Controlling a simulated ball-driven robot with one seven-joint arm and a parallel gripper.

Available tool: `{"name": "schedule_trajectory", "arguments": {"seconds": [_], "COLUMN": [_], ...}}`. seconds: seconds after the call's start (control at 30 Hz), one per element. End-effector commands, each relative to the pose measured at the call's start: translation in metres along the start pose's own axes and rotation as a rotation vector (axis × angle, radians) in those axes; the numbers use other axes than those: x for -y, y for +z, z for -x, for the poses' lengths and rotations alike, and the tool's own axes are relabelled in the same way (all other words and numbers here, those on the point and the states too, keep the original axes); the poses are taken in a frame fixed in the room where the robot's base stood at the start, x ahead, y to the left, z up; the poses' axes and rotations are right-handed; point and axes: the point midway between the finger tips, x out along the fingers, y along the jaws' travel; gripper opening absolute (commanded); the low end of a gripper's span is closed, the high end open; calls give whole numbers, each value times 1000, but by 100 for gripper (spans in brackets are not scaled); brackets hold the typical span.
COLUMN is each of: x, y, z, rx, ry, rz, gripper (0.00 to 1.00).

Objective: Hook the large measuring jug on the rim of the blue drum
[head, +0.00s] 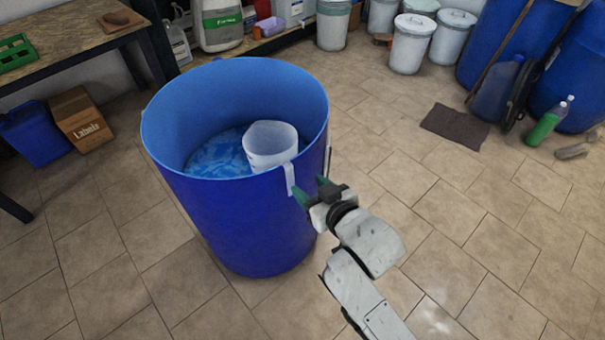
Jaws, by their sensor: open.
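The blue drum (235,215) stands open on the tiled floor, with blue-and-white liquid or powder low inside. The white measuring jug (270,143) is inside the drum at its near right wall. Its pale handle (289,180) hangs over the rim on the outside of the drum, so the jug hangs from the rim, slightly tilted. My gripper (312,190) is just right of the handle, outside the drum, with its green-tipped fingers apart. It looks empty and close to the handle; whether a finger touches it I cannot tell.
A workbench (75,45) with a green crate (15,52) stands at the upper left, with a cardboard box (80,118) below. White tubs (412,45) and other blue drums (500,40) stand at the back. A dark mat (455,127) lies right.

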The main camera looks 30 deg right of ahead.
Motion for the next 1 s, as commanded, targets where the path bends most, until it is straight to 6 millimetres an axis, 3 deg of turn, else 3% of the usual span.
{"name": "schedule_trajectory", "arguments": {"seconds": [0.4, 0.6, 1.0], "x": [0, 0, -1], "y": [0, 1, 1], "z": [-67, -91, -102], "rx": [3, 4, 4], "ry": [0, 1, 1], "rz": [-1, 0, 0], "gripper": [53, 53, 53]}}
